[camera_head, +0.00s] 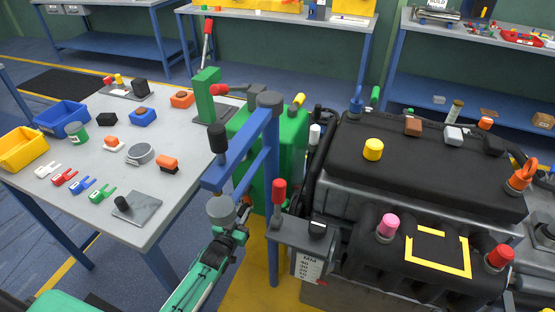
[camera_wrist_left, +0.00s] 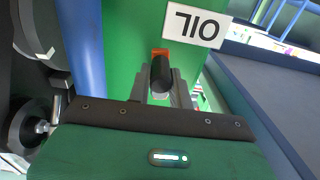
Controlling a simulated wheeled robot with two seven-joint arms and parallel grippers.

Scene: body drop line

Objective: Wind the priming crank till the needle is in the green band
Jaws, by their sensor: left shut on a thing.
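In the left wrist view, the crank's black grip (camera_wrist_left: 162,74) with an orange piece (camera_wrist_left: 160,51) behind it sits between the grey fingers of my left gripper (camera_wrist_left: 158,90), which is shut on it. Behind it is a green tank (camera_wrist_left: 125,45) with a white OIL label (camera_wrist_left: 197,24), upside down in this view. In the head view, my left gripper (camera_head: 243,207) is low in front of the green tank (camera_head: 290,150), beside the blue frame. The crank is mostly hidden there. I cannot make out a gauge needle or a green band. My right gripper is not in view.
A blue frame (camera_head: 270,150) rises close to my left gripper, with a grey round weight-like part (camera_head: 221,209) beside the arm. A dark engine (camera_head: 430,165) stands to the right. A grey table (camera_head: 180,195) with bins and small parts is on the left.

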